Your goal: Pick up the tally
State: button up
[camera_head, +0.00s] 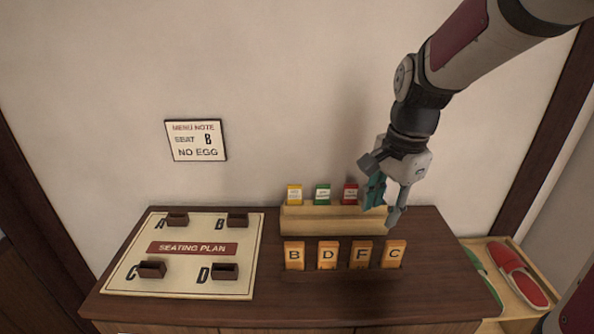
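Several orange tallies stand upright in a row in a dark holder on the cabinet top: B (294,255), D (327,255), F (361,255) and C (394,254). My gripper (384,206) is above and behind the row, near the right end, nearest to F and C and apart from them. Its fingers point down with a gap between them, and I see no tally in it. A teal piece shows at its left finger; I cannot tell whether it is part of the finger.
A pale wooden rack (330,219) holds yellow, green and red cards behind the tallies. A seating plan board (127,286) with brown holders lies left. A menu note (195,141) on the wall reads seat B, no egg. A slipper tray (515,302) is at right.

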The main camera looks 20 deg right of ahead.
aim_at(394, 253)
jog(key=d+f+m+p, duration=0.1)
jog(key=d+f+m, duration=0.1)
jog(key=f, duration=0.1)
jog(key=d+f+m+g, duration=0.1)
jog(key=f, duration=0.3)
jog(key=d+f+m+p, duration=0.1)
jog(key=d+f+m, duration=0.1)
jog(key=f, duration=0.2)
jog(key=shift+w+d+f+m+p, duration=0.25)
jog(key=shift+d+m+p, duration=0.05)
jog(key=shift+p, duration=0.05)
jog(key=f, duration=0.3)
jog(key=f+p, duration=0.1)
jog(key=shift+w+d+f, duration=0.1)
jog(key=shift+d+f, duration=0.05)
jog(key=shift+d, duration=0.25)
jog(key=shift+w+f, duration=0.1)
jog(key=shift+f, duration=0.35)
grip_shut()
